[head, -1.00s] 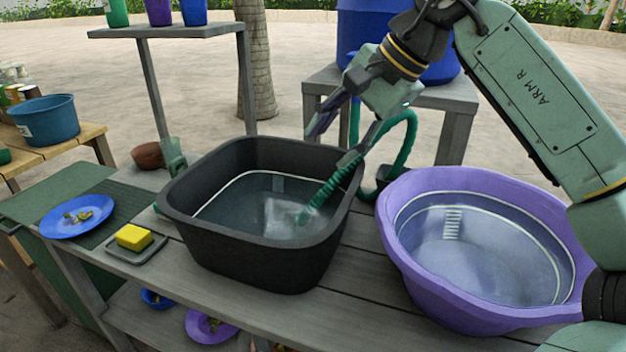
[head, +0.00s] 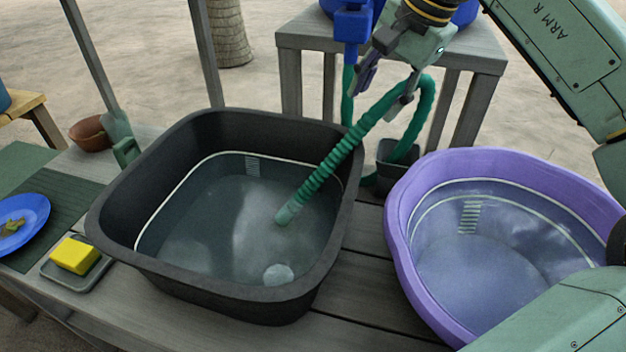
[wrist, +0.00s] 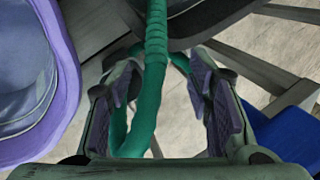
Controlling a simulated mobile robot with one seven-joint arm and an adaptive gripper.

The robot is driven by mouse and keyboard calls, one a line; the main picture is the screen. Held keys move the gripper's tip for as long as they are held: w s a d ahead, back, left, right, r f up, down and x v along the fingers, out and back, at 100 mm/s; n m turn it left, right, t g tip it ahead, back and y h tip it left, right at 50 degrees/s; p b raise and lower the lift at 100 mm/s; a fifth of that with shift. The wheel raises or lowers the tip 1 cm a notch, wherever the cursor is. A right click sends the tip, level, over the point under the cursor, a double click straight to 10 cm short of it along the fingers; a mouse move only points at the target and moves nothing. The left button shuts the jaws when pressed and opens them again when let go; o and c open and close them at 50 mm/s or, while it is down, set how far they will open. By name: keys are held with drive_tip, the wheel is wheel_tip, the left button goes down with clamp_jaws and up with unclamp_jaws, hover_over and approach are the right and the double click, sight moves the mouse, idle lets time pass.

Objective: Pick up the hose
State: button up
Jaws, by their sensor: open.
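The green ribbed hose (head: 335,165) hangs down into a black basin (head: 240,290), its tip inside the basin. Its upper part loops back behind my gripper, beside the blue tap on a stand. My gripper (head: 384,90) is open at the upper bend of the hose. In the wrist view the hose (wrist: 153,75) runs between the two spread fingers of my gripper (wrist: 166,97). It lies nearer the left finger, and a gap shows on the right. Whether a finger touches it I cannot tell.
A purple basin (head: 400,270) stands to the right of the black one. A blue tap (head: 352,22) is above the grey stand (head: 310,42) behind. A yellow sponge (head: 75,254) and a blue plate (head: 35,213) lie at the left. A small grey pot (head: 398,155) sits between the basins.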

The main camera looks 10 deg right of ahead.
sight(367, 118)
drive_tip(key=shift+s+p+x, duration=0.15)
drive_tip(key=shift+p+x, duration=0.05)
drive_tip(key=shift+x, duration=1.3)
drive_tip(key=shift+s+p+x, duration=0.15)
drive_tip(key=shift+p+x, duration=0.05)
drive_tip(key=shift+x, duration=1.35)
drive_tip(key=shift+f, duration=0.1)
drive_tip(key=shift+c, duration=0.4)
clamp_jaws()
